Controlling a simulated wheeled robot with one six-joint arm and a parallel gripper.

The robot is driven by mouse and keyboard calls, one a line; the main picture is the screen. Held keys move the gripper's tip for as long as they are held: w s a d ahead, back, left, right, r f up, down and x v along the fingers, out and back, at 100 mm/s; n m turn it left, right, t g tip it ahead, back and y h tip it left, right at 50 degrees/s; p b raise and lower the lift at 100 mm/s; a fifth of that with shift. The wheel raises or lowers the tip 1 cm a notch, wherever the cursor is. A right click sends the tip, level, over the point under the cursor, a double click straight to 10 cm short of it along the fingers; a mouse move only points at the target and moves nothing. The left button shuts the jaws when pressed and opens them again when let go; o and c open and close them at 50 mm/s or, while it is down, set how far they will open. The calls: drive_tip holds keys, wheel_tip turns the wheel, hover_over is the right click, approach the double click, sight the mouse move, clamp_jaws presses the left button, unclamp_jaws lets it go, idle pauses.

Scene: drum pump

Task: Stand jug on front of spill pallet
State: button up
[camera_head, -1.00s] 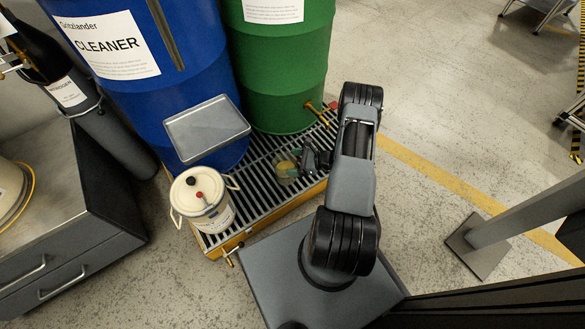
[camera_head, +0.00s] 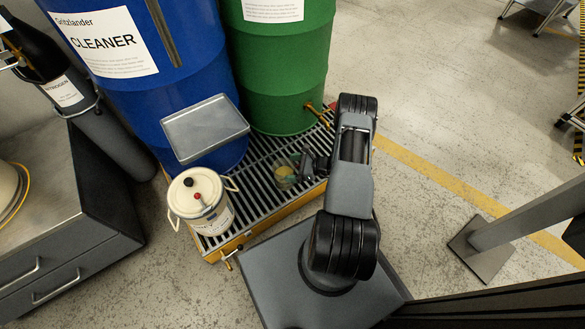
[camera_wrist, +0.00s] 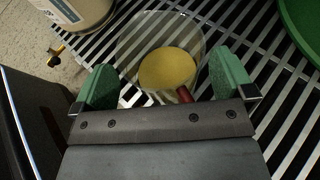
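The jug (camera_head: 284,174) is clear with yellow in it and appears upright on the grating of the spill pallet (camera_head: 262,207), toward its front edge and right of the cream canister. In the wrist view the jug (camera_wrist: 160,68) shows from above, its round rim just beyond my fingertips. A red-brown part of it (camera_wrist: 184,95) points back between my fingers. My gripper (camera_wrist: 163,75) is open, with its green pads wide apart and clear of that part. In the head view my gripper (camera_head: 308,163) is at the jug's right side, partly hidden by my arm.
A cream lidded canister (camera_head: 199,202) stands on the pallet's left front. The blue drum (camera_head: 195,90) and green drum (camera_head: 285,80) stand behind, with a grey tray (camera_head: 205,128) before the blue one. A brass tap (camera_head: 318,112) sticks out from the green drum.

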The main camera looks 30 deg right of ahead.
drive_tip(key=shift+d+r, duration=0.1)
drive_tip(key=shift+r, duration=0.15)
drive_tip(key=p+v, duration=0.3)
drive_tip(key=v, duration=0.8)
drive_tip(key=w+a+r+n+g+h, duration=0.1)
drive_tip(key=a+r+n+g, duration=0.4)
drive_tip(key=r, duration=0.5)
drive_tip(key=w+a+r+n+g+h, duration=0.1)
drive_tip(key=a+r+n+g, duration=0.25)
drive_tip(key=r+n, duration=0.5)
drive_tip(key=s+a+r+n+t+h, duration=0.1)
drive_tip(key=s+a+r+n+h, duration=0.3)
drive_tip(key=r, duration=0.5)
drive_tip(key=s+a+r+n+t+h, duration=0.1)
drive_tip(key=s+a+r+n+h, duration=0.4)
drive_tip(key=r+n, duration=0.3)
drive_tip(key=shift+s+a+r+t, duration=0.35)
drive_tip(key=shift+s+a+r, duration=0.35)
drive_tip(key=shift+s+a, duration=0.1)
